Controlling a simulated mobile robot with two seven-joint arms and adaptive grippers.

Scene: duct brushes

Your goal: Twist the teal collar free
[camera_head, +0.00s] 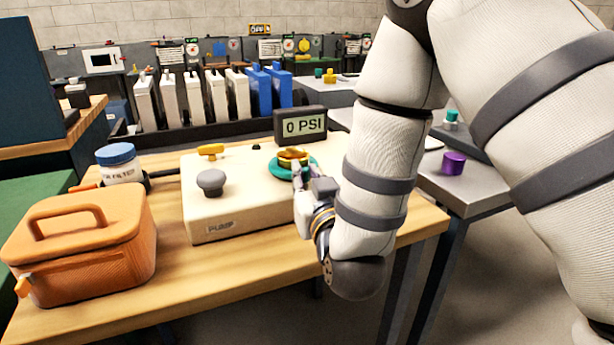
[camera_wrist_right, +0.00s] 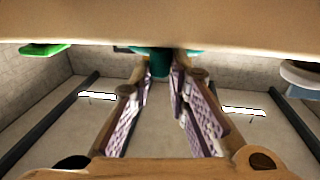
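The cream pump box (camera_head: 215,218) sits on the wooden table. The teal collar (camera_head: 283,170) lies on the right part of its top, around a yellow-orange fitting (camera_head: 293,153). My right gripper (camera_head: 299,177) reaches the collar's near right edge. In the right wrist view a teal part of the collar (camera_wrist_right: 160,64) sits between the tips of my right gripper (camera_wrist_right: 163,74), and the fingers appear closed against it. The gripper hides part of the collar. My left gripper is in neither view.
A grey knob (camera_head: 211,182) and yellow handle (camera_head: 210,150) are on the pump box. An orange bag (camera_head: 95,245) and blue-lidded jar (camera_head: 119,163) stand left. A purple cylinder (camera_head: 453,163) sits on the right table.

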